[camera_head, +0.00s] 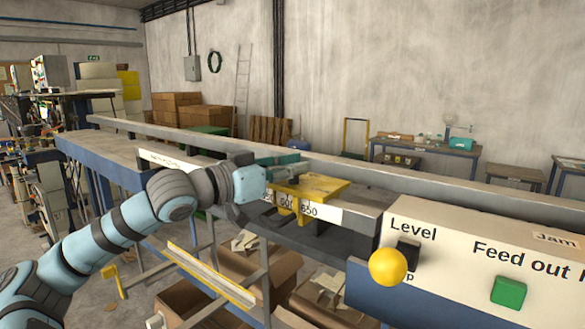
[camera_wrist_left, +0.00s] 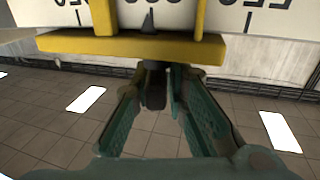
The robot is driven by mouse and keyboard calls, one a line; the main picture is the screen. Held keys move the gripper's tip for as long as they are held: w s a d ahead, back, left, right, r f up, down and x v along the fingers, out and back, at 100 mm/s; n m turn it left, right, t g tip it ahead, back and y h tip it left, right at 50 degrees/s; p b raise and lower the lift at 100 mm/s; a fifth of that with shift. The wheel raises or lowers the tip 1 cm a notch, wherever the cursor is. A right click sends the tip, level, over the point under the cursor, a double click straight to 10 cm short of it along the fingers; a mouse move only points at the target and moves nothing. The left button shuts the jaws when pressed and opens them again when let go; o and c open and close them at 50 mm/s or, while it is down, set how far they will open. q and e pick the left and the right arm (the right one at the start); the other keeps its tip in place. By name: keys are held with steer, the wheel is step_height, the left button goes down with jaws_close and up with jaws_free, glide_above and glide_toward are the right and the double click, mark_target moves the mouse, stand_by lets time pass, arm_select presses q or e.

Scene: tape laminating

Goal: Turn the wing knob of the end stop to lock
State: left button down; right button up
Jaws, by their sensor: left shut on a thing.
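The yellow end stop (camera_head: 322,188) sits on the scaled rail near the 600 and 650 marks. In the left wrist view its yellow bar (camera_wrist_left: 110,46) crosses the top. The dark wing knob (camera_wrist_left: 153,92) hangs below that bar, between the teal fingers of my left gripper (camera_wrist_left: 162,84), which is shut on it. In the head view my left gripper (camera_head: 296,172) reaches in from the left to the end stop; the knob is hidden there. My right gripper is not in view.
The white scale rail (camera_head: 345,218) runs along the bench. A control panel with a yellow ball-shaped knob (camera_head: 388,267) and a green button (camera_head: 508,291) stands at the front right. A long metal bar (camera_head: 410,178) runs behind the end stop. Cardboard boxes lie below.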

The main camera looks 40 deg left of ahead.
arm_select(q)
steer(key=shift+m+h, duration=0.4)
steer(key=shift+h, duration=0.2)
steer(key=m+h, duration=0.1)
steer(key=m+g+h, duration=0.1)
steer(key=h, duration=0.1)
steer(key=shift+r+g+h+p, duration=0.2)
steer(key=shift+g+h+p, duration=0.1)
steer(key=m+g+h+p, duration=0.1)
steer(key=m+g+h, duration=0.1)
steer(key=m+h, duration=0.1)
steer(key=shift+r+g+h+p, duration=0.1)
steer(key=shift+g+h+p, duration=0.2)
steer(key=shift+p, duration=0.1)
steer(key=m+g+h+p, duration=0.3)
steer(key=g+p, duration=0.1)
steer(key=p, duration=0.1)
steer(key=shift+m+g, duration=0.3)
steer(key=shift+m, duration=0.1)
steer(key=shift+m+g+h+p, duration=0.5)
steer(key=shift+g+p, duration=0.2)
steer(key=shift+f, duration=0.35)
steer(key=c, duration=1.6)
jaws_free()
steer(key=shift+c, duration=0.2)
